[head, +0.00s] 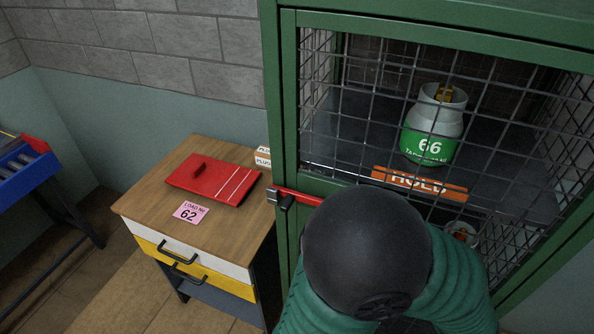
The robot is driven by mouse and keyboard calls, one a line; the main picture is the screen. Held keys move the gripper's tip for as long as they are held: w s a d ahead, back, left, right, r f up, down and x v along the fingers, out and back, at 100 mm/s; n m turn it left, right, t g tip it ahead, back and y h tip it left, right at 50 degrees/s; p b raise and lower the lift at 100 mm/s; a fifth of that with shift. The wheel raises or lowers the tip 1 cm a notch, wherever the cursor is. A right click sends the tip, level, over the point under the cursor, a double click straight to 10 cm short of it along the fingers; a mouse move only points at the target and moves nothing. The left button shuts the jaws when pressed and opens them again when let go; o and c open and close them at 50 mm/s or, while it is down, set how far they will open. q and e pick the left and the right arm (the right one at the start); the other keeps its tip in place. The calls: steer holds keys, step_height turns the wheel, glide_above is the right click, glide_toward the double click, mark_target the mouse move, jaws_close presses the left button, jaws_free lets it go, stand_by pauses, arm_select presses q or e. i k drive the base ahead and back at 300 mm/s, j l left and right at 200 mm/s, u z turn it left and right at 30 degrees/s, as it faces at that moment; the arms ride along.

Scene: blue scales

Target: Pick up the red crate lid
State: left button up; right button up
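The red crate lid (228,181) lies flat on the wooden top (150,205) of a small drawer cabinet, left of the picture's middle. Neither of my grippers is in view, and nothing is seen touching the lid.
A pink card (190,212) reading 62 lies in front of the lid. Small boxes (263,157) stand behind its right end. A green mesh cage (284,120) with a red latch bar (297,196) and a gas cylinder (432,128) rises close on the right.

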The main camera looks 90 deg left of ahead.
mark_target(215, 179)
steer(key=u, duration=3.4)
steer(key=z, duration=4.7)
steer(key=u, duration=4.65)
steer(key=z, duration=0.35)
